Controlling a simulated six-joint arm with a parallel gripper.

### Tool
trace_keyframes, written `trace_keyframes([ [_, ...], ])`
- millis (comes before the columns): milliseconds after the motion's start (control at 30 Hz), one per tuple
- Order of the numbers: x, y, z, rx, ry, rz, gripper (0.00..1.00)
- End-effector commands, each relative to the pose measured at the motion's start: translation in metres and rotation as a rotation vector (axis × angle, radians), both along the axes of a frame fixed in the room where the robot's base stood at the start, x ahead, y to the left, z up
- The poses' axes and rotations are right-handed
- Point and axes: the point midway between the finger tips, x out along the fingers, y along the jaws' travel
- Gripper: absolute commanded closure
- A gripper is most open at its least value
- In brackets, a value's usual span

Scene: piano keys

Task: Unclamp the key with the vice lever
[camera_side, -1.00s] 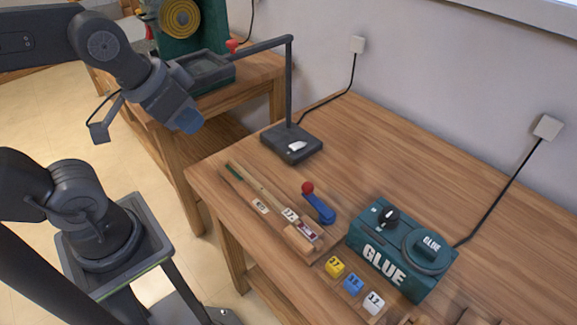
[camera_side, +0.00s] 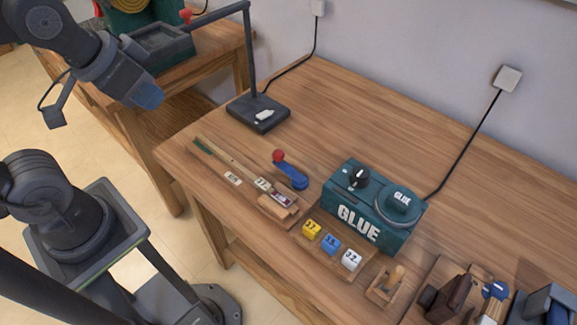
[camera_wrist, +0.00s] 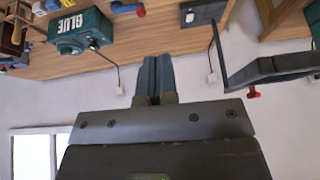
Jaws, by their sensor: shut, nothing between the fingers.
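The vice lever (camera_side: 289,172) is a blue arm with a red ball knob, beside the wooden vice on the bench. The long wooden piano key (camera_side: 234,165) lies along the vice near the bench's left edge, with a numbered label on it. Whether the vice grips it is too small to tell. My gripper (camera_side: 149,97) is up at the left, away from the bench and well apart from the lever. In the wrist view my gripper (camera_wrist: 154,62) has its two fingers together with nothing between them. The lever also shows at the top of that view (camera_wrist: 128,8).
A green glue box (camera_side: 372,207) stands right of the lever. Yellow, blue and white numbered blocks (camera_side: 331,243) sit in front of it. A dark lamp-like stand (camera_side: 258,113) with a red knob rises behind the key. The bench behind the lever is clear.

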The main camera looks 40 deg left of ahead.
Motion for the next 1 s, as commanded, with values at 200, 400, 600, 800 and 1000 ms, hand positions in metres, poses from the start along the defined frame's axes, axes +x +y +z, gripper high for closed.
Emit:
trace_keyframes([
  [200,0.018,-0.004,-0.018,0.239,0.058,-0.335,1.00],
  [400,0.047,-0.021,-0.050,0.632,0.136,-0.950,1.00],
  [600,0.073,-0.053,-0.087,1.014,0.194,-1.612,1.00],
  [800,0.086,-0.087,-0.120,1.310,0.220,-2.150,1.00],
  [1000,0.090,-0.104,-0.136,1.454,0.224,-2.410,1.00],
])
